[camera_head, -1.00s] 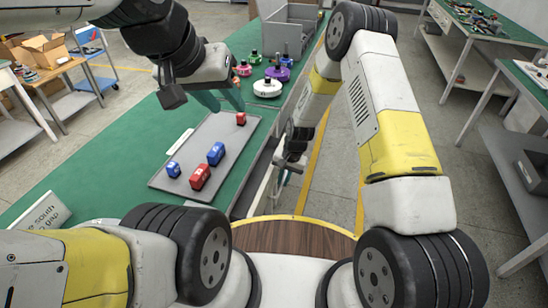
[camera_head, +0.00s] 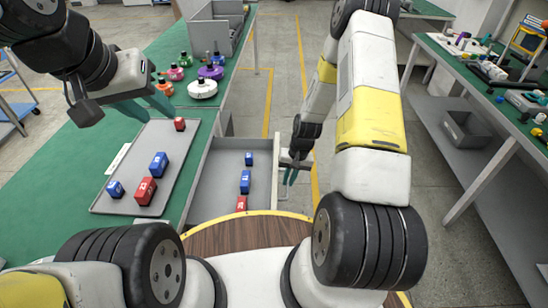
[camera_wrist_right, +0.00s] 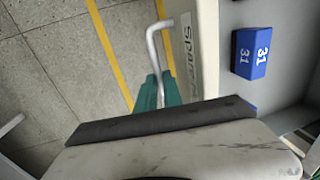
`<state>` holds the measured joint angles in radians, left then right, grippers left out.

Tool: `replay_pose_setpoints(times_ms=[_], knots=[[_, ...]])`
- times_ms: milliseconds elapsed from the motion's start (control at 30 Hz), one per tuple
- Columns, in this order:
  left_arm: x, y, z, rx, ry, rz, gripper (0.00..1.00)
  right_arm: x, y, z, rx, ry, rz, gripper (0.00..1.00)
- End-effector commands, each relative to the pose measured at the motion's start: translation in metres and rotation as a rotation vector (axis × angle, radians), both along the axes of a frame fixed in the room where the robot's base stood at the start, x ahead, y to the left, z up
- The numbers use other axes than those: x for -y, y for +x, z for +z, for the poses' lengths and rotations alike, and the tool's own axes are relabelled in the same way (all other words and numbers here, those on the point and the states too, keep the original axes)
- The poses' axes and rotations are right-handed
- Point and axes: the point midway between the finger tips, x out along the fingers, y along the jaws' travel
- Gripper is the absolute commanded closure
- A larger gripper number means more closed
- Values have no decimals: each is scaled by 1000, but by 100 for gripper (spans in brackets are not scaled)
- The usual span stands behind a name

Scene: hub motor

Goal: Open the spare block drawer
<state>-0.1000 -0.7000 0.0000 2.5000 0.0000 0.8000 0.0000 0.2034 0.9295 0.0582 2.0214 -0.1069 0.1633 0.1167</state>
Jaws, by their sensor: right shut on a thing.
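The grey spare block drawer (camera_head: 215,172) is pulled out from the green bench in the head view. Several blocks lie inside, among them blue blocks (camera_head: 245,181) and a red block (camera_head: 241,203). In the right wrist view, its front panel (camera_wrist_right: 196,60) carries a partly visible label starting "Spar", and a pale bar handle (camera_wrist_right: 152,42) is fixed to it. My right gripper (camera_head: 293,168) is at the drawer front; its teal fingers are shut on the handle in the right wrist view (camera_wrist_right: 158,92). My left gripper (camera_head: 147,108) is open and empty above the bench beside the tray.
A grey tray (camera_head: 113,192) with red and blue blocks lies on the green bench (camera_head: 50,190). Coloured knobbed parts and a white disc (camera_head: 202,89) stand beyond it, before a grey bin (camera_head: 212,35). Another workbench (camera_head: 480,75) stands at the right, with open floor between.

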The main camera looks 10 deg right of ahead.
Motion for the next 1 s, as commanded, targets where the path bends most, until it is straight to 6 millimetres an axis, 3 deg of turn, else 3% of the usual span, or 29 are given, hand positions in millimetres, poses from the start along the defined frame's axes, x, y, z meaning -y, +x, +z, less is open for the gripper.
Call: replay_pose_setpoints(times_ms=[433,467,533,567,867,1000], knots=[[0,0,0,0,0,0,64,3,0,1,2,0,1,100],[0,0,0,0,0,0,64,3,0,1,2,0,1,83],[0,0,0,0,0,0,64,3,0,1,2,0,1,70],[0,0,0,0,0,0,64,3,0,1,2,0,1,67],[0,0,0,0,0,0,64,3,0,1,1,0,0,67],[0,0,0,0,0,0,64,6,0,14,4,-1,-1,67]])
